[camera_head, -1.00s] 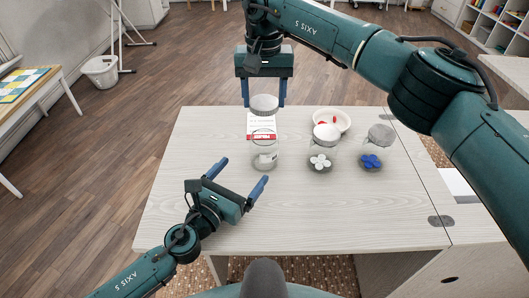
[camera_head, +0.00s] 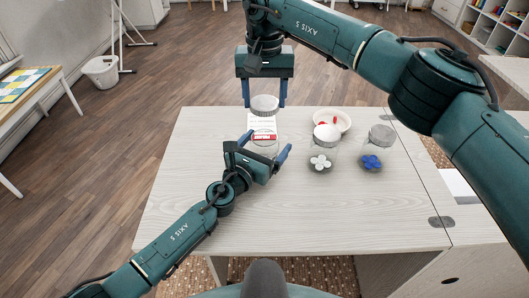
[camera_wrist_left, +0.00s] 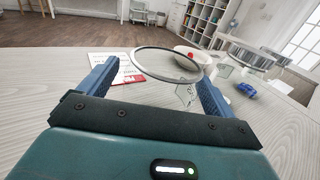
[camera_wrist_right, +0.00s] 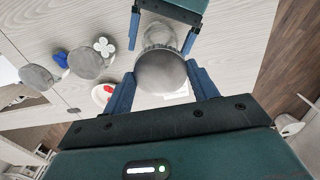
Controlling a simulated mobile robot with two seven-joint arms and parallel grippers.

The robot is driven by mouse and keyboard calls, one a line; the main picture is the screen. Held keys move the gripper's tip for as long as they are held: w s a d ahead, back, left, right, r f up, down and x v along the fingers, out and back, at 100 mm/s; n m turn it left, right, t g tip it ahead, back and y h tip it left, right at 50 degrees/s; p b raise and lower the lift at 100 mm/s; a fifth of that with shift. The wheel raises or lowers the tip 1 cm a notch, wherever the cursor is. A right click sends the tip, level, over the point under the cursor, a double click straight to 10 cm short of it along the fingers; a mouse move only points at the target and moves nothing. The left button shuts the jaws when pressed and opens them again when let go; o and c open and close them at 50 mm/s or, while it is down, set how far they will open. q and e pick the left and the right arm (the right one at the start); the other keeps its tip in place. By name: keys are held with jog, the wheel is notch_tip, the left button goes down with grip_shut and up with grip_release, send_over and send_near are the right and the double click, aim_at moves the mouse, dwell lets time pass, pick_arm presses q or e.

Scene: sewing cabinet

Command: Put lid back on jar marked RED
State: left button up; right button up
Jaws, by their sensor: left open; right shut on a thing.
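The open clear jar (camera_head: 265,151) stands upright on the table, partly hidden by my left gripper; its round rim (camera_wrist_left: 166,64) shows in the left wrist view. I cannot read a mark on it now. My left gripper (camera_head: 266,146) is open, with its fingers on either side of the jar; contact is not clear. My right gripper (camera_head: 264,93) is shut on a grey round lid (camera_head: 264,104), held above and beyond the jar. In the right wrist view, the lid (camera_wrist_right: 160,72) sits between the fingers and overlaps the jar (camera_wrist_right: 160,36).
A white and red card (camera_head: 262,126) lies behind the jar. A cream bowl (camera_head: 342,120) with red pieces is at the back. A lidded jar with white pieces (camera_head: 320,161) and one with blue pieces (camera_head: 371,161) stand to the right. The table's front is clear.

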pick_arm(q)
jog(key=c, duration=1.5)
pick_arm(e)
jog(key=shift+f, duration=2.45)
jog(key=shift+f, duration=0.9)
jog(key=shift+f, duration=0.55)
